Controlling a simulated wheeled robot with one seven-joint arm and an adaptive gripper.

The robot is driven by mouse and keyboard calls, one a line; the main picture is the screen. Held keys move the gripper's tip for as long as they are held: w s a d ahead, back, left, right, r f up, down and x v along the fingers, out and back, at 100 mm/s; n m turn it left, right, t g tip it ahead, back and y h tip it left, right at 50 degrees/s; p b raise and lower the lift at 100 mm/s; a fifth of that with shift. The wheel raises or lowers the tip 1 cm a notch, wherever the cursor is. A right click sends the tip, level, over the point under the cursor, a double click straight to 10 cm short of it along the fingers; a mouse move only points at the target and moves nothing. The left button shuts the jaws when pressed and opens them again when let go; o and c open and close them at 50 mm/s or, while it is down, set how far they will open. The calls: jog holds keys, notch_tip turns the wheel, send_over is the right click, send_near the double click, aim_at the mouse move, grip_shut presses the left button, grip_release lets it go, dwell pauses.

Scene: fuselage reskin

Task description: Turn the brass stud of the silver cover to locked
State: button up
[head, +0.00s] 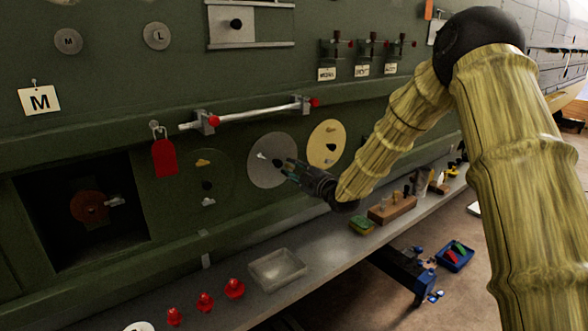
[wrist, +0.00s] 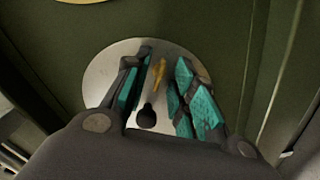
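The silver cover (head: 262,176) is a round disc on the green fuselage wall. It also fills the middle of the wrist view (wrist: 103,76). Its brass stud (wrist: 158,74) is a narrow, slightly tilted bar in the wrist view, beyond a black knob (wrist: 146,117). In the head view the brass stud is hidden behind my gripper, and a pale stud (head: 262,155) shows left of the knob. My gripper (head: 288,168) is at the cover's right side. Its teal-padded fingers (wrist: 158,80) are open, one on each side of the brass stud, with small gaps seeming to show.
A yellow disc (head: 326,145) is right of the cover and a green disc (head: 206,183) is left. A silver rail with red ends (head: 258,113) runs above. The shelf below holds a clear tray (head: 277,269) and red pieces (head: 205,302). A dark opening (head: 60,205) is far left.

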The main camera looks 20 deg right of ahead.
grip_shut()
jog(key=shift+f+m+b, duration=0.1)
jog(key=shift+m+b, duration=0.3)
jog(key=m+b, duration=0.9)
jog(key=m, duration=0.7)
jog(key=shift+m, duration=0.7)
grip_release()
